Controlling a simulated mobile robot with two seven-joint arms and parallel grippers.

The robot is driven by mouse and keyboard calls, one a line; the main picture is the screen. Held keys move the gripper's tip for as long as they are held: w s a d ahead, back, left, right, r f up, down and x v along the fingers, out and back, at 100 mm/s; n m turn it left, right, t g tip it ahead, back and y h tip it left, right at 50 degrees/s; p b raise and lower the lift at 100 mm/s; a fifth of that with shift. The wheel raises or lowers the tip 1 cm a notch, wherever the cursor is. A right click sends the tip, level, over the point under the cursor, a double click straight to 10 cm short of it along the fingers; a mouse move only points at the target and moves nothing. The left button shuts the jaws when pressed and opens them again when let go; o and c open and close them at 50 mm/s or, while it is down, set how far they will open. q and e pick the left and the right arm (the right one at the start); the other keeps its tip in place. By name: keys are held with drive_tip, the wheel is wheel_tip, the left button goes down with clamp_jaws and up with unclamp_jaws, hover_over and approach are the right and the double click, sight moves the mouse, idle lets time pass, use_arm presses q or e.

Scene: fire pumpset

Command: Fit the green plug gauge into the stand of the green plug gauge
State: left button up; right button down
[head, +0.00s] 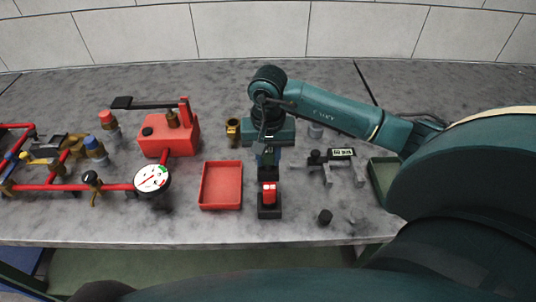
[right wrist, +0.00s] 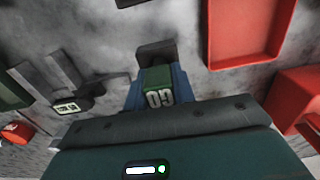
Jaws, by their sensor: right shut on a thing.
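The green plug gauge (right wrist: 157,80) shows in the right wrist view as a green block with white lettering between the blue fingers. My right gripper (right wrist: 158,92) is shut on it. In the head view my right gripper (head: 267,160) points down over a small black stand (head: 269,212), which has a red part with a white mark (head: 269,193) just in front of the fingers. A dark block (right wrist: 156,50) lies right beyond the gauge in the wrist view. Whether the gauge is seated in it or only above it I cannot tell. My left gripper is not in view.
A red tray (head: 220,186) lies just left of the stand. A grey device with a small display (head: 342,153) stands to the right, with a small black cylinder (head: 325,216) nearer me. A red pump (head: 168,135) and gauge dial (head: 152,178) are at left. A green tray (head: 382,178) is at right.

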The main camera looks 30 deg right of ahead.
drive_tip(key=c, duration=1.2)
unclamp_jaws()
drive_tip(key=shift+f, duration=0.1)
drive_tip(key=shift+o, duration=0.2)
drive_tip(key=shift+r+p, duration=0.25)
drive_tip(key=shift+p, duration=0.1)
wheel_tip(320, 180, up, 12)
drive_tip(key=shift+f+b, duration=0.1)
drive_tip(key=shift+b, duration=0.8)
